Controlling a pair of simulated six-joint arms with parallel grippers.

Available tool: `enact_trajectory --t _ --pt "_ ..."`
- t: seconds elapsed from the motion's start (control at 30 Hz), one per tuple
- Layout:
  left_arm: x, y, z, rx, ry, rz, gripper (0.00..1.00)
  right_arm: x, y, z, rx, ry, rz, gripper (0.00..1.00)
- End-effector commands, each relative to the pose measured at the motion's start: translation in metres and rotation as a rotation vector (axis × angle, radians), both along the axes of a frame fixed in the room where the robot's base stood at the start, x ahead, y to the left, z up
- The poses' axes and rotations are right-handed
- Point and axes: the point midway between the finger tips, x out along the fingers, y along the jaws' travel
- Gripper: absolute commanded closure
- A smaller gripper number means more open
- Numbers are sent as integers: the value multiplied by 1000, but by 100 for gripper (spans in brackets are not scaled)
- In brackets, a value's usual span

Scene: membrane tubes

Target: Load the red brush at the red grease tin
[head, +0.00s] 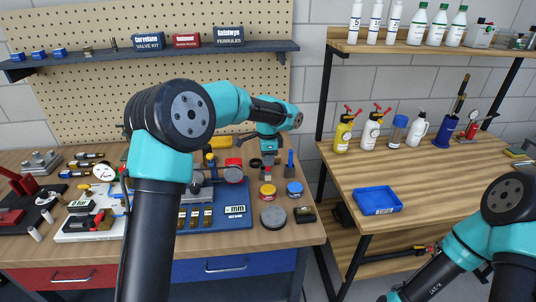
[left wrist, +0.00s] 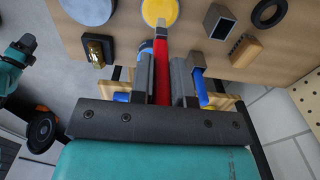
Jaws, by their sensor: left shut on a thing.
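My left gripper (head: 268,158) hangs over the right part of the bench. My right gripper is outside the views.
A grey disc (head: 272,218) and a small black block with brass (head: 305,214) lie in front of the tins. A blue board with gauges (head: 235,215) is to the left. A side table with a blue tray (head: 376,200) stands right, across a gap.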

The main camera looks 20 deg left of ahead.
Motion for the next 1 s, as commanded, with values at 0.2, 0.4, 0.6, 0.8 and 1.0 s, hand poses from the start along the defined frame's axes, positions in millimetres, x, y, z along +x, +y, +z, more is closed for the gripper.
enact_trajectory --t 0.2,0.4,0.6,0.8,1.0 --pt "0 0 -21 1 3 1 100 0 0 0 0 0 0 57" --pt "0 0 -33 1 1 0 100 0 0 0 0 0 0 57" --pt "0 0 -36 1 0 0 100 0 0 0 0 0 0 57" --pt "0 0 -36 1 0 0 100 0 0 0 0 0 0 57" --pt "0 0 -36 0 0 0 100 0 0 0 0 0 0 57"
